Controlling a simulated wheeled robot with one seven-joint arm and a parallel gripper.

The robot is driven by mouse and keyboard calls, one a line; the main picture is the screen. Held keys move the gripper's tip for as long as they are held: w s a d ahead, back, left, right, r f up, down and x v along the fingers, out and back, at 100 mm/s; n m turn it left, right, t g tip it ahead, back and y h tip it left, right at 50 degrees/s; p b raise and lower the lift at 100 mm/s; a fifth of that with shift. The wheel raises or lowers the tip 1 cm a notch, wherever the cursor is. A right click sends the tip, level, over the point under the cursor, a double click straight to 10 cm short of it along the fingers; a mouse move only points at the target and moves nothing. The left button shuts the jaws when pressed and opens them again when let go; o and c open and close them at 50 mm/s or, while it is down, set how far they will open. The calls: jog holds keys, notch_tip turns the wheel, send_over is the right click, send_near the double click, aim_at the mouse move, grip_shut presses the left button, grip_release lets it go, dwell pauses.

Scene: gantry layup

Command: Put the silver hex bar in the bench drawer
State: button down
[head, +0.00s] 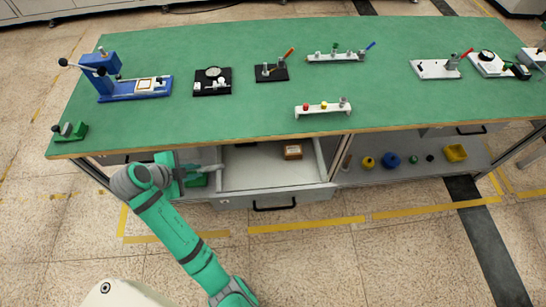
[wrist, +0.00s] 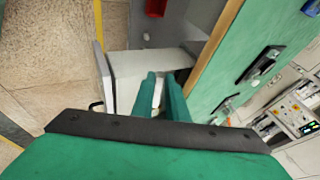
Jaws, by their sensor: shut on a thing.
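The silver hex bar (head: 208,167) shows as a short pale length at the left end of the open drawer. My gripper (head: 190,172) is shut on it, just under the bench's front edge. In the wrist view, my two green fingers (wrist: 163,82) have a pale strip of the bar (wrist: 158,94) between them; most of it is hidden. The bench drawer (head: 252,180) is pulled out and has a pale floor. The gripper is at its left side; I cannot tell how far the bar is above the drawer floor.
A small brown box (head: 293,152) sits at the back right of the drawer. The green bench top (head: 230,120) overhangs the drawer's rear, its edge close to my gripper. Several fixtures stand on the bench. A shelf (head: 430,178) with coloured parts is to the right.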

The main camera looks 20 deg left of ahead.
jog(key=w+d+r+m, duration=0.1)
jog(key=w+d+r, duration=0.1)
jog(key=w+d, duration=0.1)
send_over(246, 177)
jog(key=shift+h, duration=0.4)
jog(key=shift+f, duration=6.4)
jog(key=shift+f, duration=0.6)
jog(key=c, duration=1.7)
grip_release()
jog(key=shift+c, duration=0.2)
jog(key=shift+r, duration=0.6)
jog(key=v, duration=1.2)
jog(key=shift+d, duration=0.1)
